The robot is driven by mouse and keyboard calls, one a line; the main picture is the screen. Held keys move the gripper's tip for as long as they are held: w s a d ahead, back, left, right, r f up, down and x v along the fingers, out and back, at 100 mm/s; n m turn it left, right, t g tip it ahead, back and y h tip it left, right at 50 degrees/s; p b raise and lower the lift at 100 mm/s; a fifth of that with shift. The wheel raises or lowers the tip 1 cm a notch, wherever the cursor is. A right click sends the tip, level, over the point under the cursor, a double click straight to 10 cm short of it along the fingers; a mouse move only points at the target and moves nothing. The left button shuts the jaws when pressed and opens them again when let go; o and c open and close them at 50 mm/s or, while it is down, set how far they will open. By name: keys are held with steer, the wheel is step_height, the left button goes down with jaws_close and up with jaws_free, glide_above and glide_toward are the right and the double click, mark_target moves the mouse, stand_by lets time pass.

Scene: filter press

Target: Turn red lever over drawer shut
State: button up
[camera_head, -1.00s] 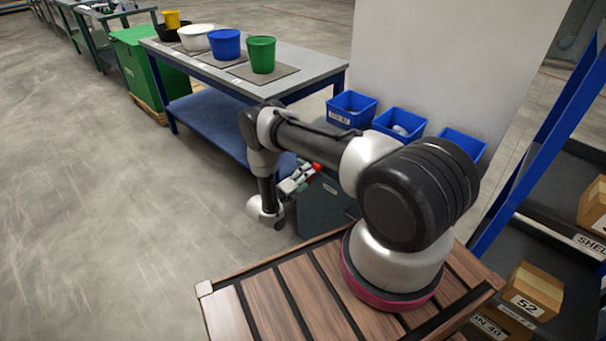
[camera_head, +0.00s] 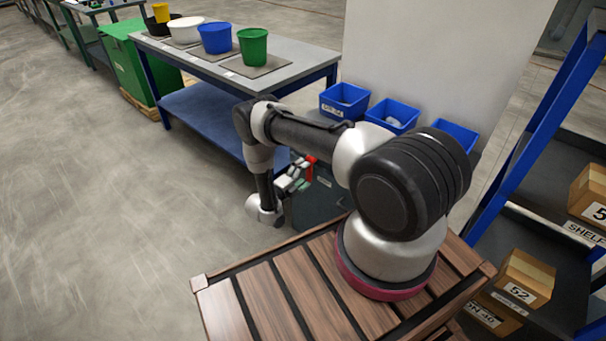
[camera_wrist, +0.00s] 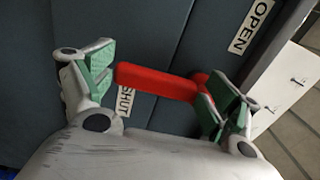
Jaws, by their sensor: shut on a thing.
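The red lever (camera_wrist: 155,81) lies between the two green-padded fingers of my gripper (camera_wrist: 160,84) in the wrist view. The fingers are shut on it, one pad at each end of the red bar. The bar runs nearly level in that picture. A SHUT label (camera_wrist: 124,100) sits just below the bar's left end, and an OPEN label (camera_wrist: 252,26) lies up and right. In the head view the lever (camera_head: 311,166) shows as a small red piece beside my gripper (camera_head: 294,178), at the dark grey drawer cabinet (camera_head: 320,203). The arm hides part of the cabinet.
A workbench (camera_head: 300,66) with several buckets on mats stands behind the arm. A blue-framed shelf (camera_head: 548,120) with boxes is at the right. The floor (camera_head: 90,220) at the left is clear.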

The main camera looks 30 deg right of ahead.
steer(key=shift+w+d, duration=0.1)
steer(key=o, duration=1.2)
steer(key=v, duration=1.2)
